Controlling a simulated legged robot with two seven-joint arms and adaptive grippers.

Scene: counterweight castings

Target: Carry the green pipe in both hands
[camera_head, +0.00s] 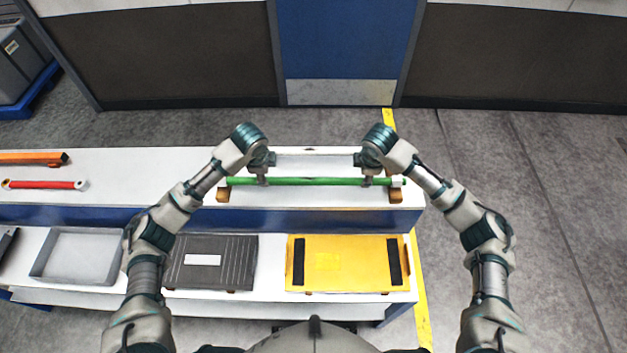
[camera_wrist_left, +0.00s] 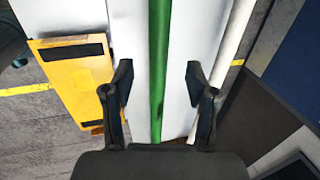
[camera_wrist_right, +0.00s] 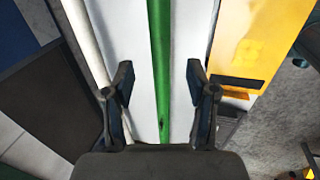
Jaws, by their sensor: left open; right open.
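The green pipe (camera_head: 315,181) lies level across the right part of the upper white shelf, with a support under each end. My left gripper (camera_head: 263,178) is over the pipe's left part and my right gripper (camera_head: 367,179) is over its right part. In the left wrist view the green pipe (camera_wrist_left: 159,70) runs between the open fingers of the left gripper (camera_wrist_left: 158,85), touching neither. In the right wrist view the pipe (camera_wrist_right: 160,70) runs between the open fingers of the right gripper (camera_wrist_right: 160,85), also apart from both. Both grippers are empty.
A red bar (camera_head: 45,184) and an orange bar (camera_head: 30,158) lie on the shelf's left. The lower shelf holds a grey tray (camera_head: 50,279), a dark ribbed case (camera_head: 240,265) and a yellow case (camera_head: 345,280). Open floor (camera_head: 570,200) lies to the right.

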